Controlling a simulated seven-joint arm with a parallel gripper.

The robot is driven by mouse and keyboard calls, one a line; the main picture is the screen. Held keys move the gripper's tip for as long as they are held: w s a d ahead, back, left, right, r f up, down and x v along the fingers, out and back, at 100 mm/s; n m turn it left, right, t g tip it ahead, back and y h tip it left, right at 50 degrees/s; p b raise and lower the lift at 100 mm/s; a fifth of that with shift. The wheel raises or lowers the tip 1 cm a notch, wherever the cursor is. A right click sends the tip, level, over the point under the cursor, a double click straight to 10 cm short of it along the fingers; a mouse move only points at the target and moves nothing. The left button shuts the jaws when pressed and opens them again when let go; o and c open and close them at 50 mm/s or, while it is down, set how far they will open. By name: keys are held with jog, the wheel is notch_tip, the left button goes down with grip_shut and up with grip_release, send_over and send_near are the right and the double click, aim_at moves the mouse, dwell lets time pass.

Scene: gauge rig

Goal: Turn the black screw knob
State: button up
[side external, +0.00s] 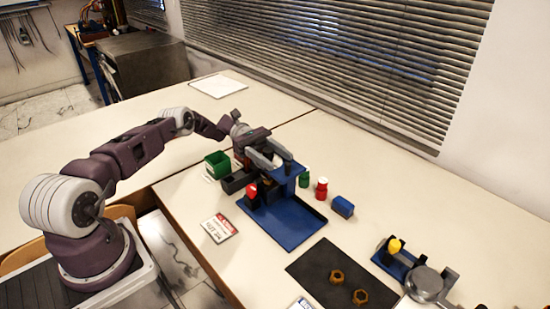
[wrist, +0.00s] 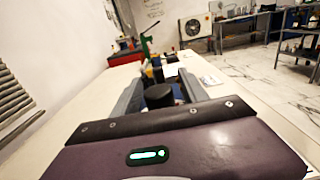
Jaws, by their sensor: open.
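The black screw knob (wrist: 159,96) shows in the wrist view as a dark round cylinder between the two grey fingers of my gripper (wrist: 162,80). The fingers are open on either side of it, and I cannot tell whether either one touches it. In the side view my gripper (side external: 274,157) reaches in level over the blue gauge rig (side external: 285,226), close to its blue upright. A small dark knob (side external: 288,158) shows by the fingertips at the top of the upright. The rig also carries a red knob (side external: 251,191) lower on the left.
A green bin (side external: 217,164) stands left of the rig. Green (side external: 304,177) and red (side external: 321,188) containers and a blue box (side external: 342,206) stand to its right. A dark mat (side external: 315,268) with brass nuts lies in front. A second gauge (side external: 425,283) is at right.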

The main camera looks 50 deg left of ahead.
aim_at(265, 152)
notch_tip(265, 152, up, 10)
dwell(0.3)
jog(key=a+f+n+t, duration=0.1)
jog(key=a+f+t, duration=0.1)
jog(key=s+a+f+n+t, duration=0.1)
jog(key=a+f+n+t, duration=0.1)
jog(key=t, duration=0.1)
jog(key=shift+a+t, duration=0.2)
jog(key=shift+t, duration=0.1)
jog(key=s+a+f+n+t+y, duration=0.3)
jog(key=a+f+n+t, duration=0.1)
jog(key=f+t, duration=0.15)
jog(key=x, duration=0.5)
jog(key=shift+w+d+f, duration=0.3)
jog(key=shift+f, duration=0.05)
jog(key=shift+w+d, duration=0.3)
jog(key=shift+d, duration=0.1)
grip_shut()
